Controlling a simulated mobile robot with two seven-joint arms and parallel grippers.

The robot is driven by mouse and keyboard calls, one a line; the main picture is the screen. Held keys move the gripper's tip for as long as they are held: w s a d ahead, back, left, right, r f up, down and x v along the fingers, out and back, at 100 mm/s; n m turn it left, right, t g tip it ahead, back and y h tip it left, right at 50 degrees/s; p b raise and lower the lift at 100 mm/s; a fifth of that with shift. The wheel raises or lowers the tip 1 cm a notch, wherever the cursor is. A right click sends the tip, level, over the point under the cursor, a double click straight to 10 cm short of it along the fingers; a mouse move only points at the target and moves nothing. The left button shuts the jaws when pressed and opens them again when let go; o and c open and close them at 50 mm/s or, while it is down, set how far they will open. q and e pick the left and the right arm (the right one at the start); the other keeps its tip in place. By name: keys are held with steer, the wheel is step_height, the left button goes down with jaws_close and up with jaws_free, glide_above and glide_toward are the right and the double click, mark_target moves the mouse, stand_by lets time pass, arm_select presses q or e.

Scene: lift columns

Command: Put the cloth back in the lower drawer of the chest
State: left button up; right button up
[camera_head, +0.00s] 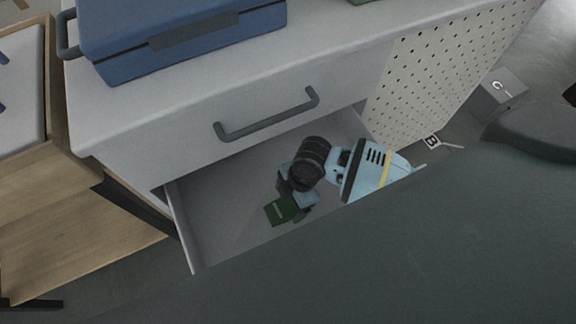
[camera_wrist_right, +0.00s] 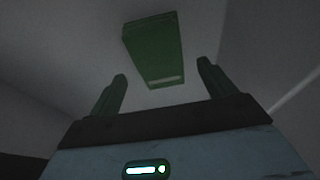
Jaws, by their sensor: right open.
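The lower drawer (camera_head: 222,212) of the chest (camera_head: 180,128) is pulled open. A green, block-shaped thing with a pale strip (camera_head: 280,211) lies in it; it may be the folded cloth, but I cannot tell for sure. It also shows in the right wrist view (camera_wrist_right: 153,48), ahead of the fingertips. My right gripper (camera_head: 296,203) reaches down into the drawer beside the green thing. In the right wrist view its two fingers (camera_wrist_right: 160,80) are apart with nothing between them. My left gripper is not in view.
The shut upper drawer's handle (camera_head: 266,115) is just above my right arm. A blue case (camera_head: 180,45) stands on the chest top. A perforated panel (camera_head: 440,75) is right of the drawer. A wooden unit (camera_head: 70,215) stands at the left. A grey box (camera_head: 497,92) is on the floor at right.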

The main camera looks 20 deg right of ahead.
steer(key=p+v, duration=0.2)
steer(key=v, duration=0.7)
steer(key=shift+r, duration=0.3)
steer(key=shift+d, duration=0.1)
